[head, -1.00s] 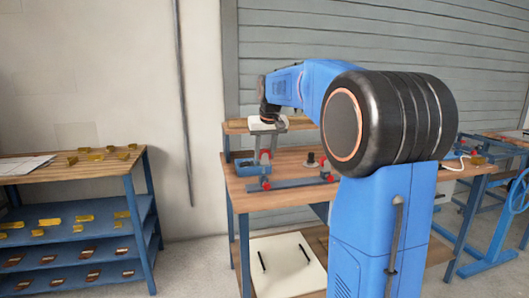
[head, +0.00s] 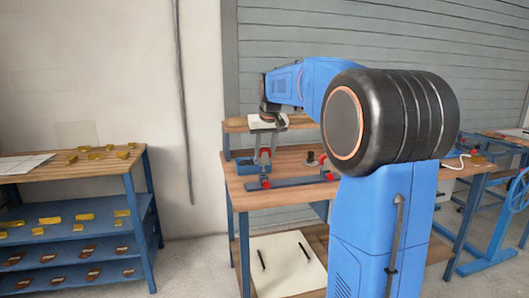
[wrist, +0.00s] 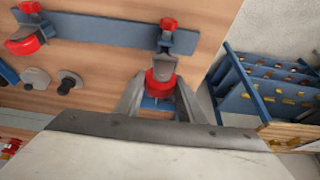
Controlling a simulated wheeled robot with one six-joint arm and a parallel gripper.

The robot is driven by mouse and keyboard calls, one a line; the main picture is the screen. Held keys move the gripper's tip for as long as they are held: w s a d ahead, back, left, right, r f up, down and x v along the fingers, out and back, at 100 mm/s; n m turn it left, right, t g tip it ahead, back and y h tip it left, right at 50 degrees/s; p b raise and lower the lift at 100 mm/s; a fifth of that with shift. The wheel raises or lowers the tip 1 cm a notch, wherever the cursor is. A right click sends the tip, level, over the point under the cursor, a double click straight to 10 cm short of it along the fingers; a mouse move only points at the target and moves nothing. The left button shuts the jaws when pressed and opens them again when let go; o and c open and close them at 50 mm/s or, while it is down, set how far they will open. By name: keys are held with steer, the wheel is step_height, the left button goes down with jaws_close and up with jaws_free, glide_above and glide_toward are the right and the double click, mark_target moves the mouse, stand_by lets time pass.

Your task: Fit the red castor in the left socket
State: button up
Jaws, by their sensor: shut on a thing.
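My gripper (wrist: 160,88) is shut on a red castor (wrist: 161,77), which has a grey fork and shows between the fingertips in the wrist view. In the head view my gripper (head: 263,152) hangs above the left end of a blue bar (head: 295,182) on the bench. The bar also crosses the top of the wrist view (wrist: 110,28). A red part with a grey piece (wrist: 168,27) sits at the end near my gripper. Another red part (wrist: 27,40) sits at the far end. The held castor is apart from the bar; the socket opening is not clear.
Dark knobs on grey bases (wrist: 68,82) stand beside the bar. A small blue bin (head: 245,166) is at the bench's left. A blue shelf unit (head: 130,205) with yellow and brown pieces stands left of the bench (head: 225,178), across a floor gap.

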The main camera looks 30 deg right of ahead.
mark_target(264, 162)
steer(key=shift+f, duration=0.2)
steer(key=shift+f, duration=0.75)
steer(key=shift+f, duration=1.35)
stand_by(1.4)
steer(key=o, duration=1.6)
steer(key=shift+r, duration=0.1)
steer(key=shift+r, duration=3.45)
